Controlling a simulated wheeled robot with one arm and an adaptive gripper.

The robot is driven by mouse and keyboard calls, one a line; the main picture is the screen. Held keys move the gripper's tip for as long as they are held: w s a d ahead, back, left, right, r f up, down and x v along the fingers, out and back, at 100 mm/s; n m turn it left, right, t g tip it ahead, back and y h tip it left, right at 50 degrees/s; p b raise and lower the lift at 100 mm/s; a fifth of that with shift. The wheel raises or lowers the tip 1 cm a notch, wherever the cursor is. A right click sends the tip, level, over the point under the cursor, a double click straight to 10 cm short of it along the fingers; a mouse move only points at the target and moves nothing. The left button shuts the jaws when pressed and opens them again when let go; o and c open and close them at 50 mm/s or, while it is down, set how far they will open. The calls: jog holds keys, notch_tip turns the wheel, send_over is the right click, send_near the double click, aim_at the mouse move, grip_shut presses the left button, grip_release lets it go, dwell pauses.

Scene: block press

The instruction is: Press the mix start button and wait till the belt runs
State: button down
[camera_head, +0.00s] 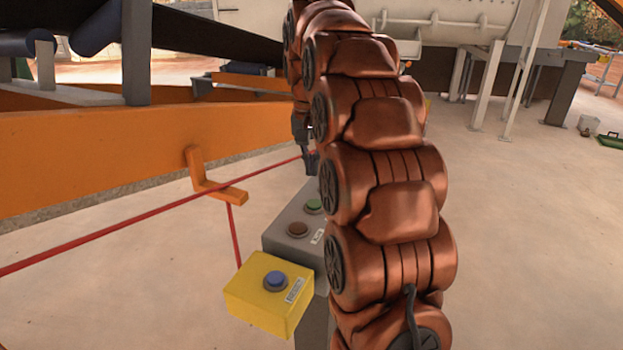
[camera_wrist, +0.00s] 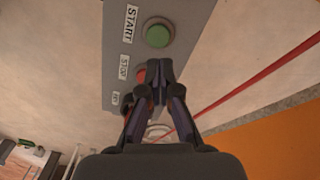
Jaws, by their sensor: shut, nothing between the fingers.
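A grey control box (camera_head: 275,238) stands on a grey post left of my arm. On its top are a green button (camera_head: 313,206) and a dark red button (camera_head: 297,229). In the wrist view the green button (camera_wrist: 158,35) sits beside a START label, and the red button (camera_wrist: 141,75), beside a STOP label, is partly hidden by my fingers. My gripper (camera_head: 311,169) is shut and empty above the box's far end. In the wrist view its fingertips (camera_wrist: 159,67) appear just below the green button; contact cannot be told.
A yellow box (camera_head: 262,301) with a blue button (camera_head: 275,281) is on the near side of the control box. A red cord (camera_head: 130,225) runs past an orange bracket (camera_head: 215,189). An orange beam (camera_head: 90,155) and dark belt (camera_head: 215,38) are at left. Open floor lies right.

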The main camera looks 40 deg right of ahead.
jog(key=shift+r, duration=2.2)
jog(key=shift+a, duration=0.15)
jog(key=s+a+f+n, duration=0.2)
jog(key=s+a+f, duration=0.2)
jog(key=s+a, duration=0.25)
jog(key=s+a+f+n, duration=0.3)
jog(key=s+a, duration=0.3)
jog(key=a, duration=0.1)
jog(key=s+a+f+n, duration=0.1)
jog(key=s+a+f, duration=0.2)
jog(key=s+f, duration=0.3)
jog(key=s+a+f+n+g, duration=0.1)
jog(key=s+f, duration=0.5)
jog(key=s, duration=0.6)
jog(key=shift+s+a+n+g, duration=0.3)
jog(key=shift+a+n, duration=0.3)
jog(key=shift+a, duration=0.65)
jog(key=shift+a, duration=0.1)
